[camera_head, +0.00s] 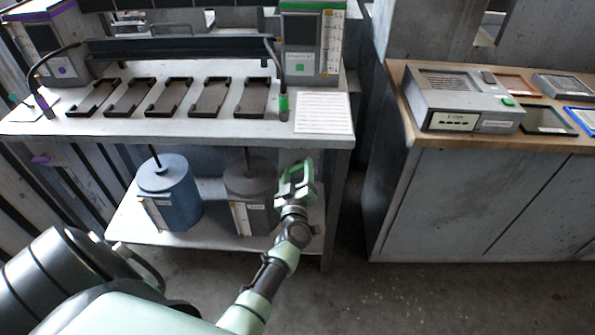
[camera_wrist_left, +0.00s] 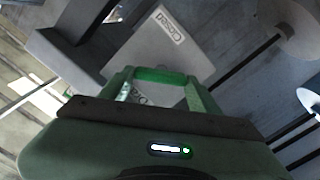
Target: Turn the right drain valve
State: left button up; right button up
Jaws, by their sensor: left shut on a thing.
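The right drain valve has a green handle (camera_wrist_left: 160,75), seen in the left wrist view between my finger tips. A grey plate (camera_wrist_left: 165,45) behind it carries a "Closed" label (camera_wrist_left: 171,23). A second label (camera_wrist_left: 140,97) below the handle is mostly hidden. My left gripper (camera_wrist_left: 160,88) is shut on the green handle. My right gripper is not in view.
The white workbench (camera_head: 230,130) has several dark trays on top. A blue drum (camera_head: 170,192) and a grey drum (camera_head: 250,190) stand on its lower shelf (camera_head: 155,233). A purple handle (camera_head: 42,160) is at the left front. A wood-topped cabinet (camera_head: 440,200) stands right.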

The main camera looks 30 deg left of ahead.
pick_arm(q)
jog(key=n, duration=0.3)
jog(key=shift+f+n+b, duration=0.2)
jog(key=shift+n+b, duration=0.15)
jog(key=shift+n, duration=0.05)
jog(key=n+b, duration=0.1)
jog(key=n, duration=0.3)
jog(key=shift+s+n, duration=0.1)
jog(key=shift+n, duration=0.2)
jog(key=o, duration=1.4)
jog(key=p+v, duration=0.1)
jog(key=v, duration=0.7)
jog(key=shift+a, duration=0.1)
jog(key=shift+f, duration=0.1)
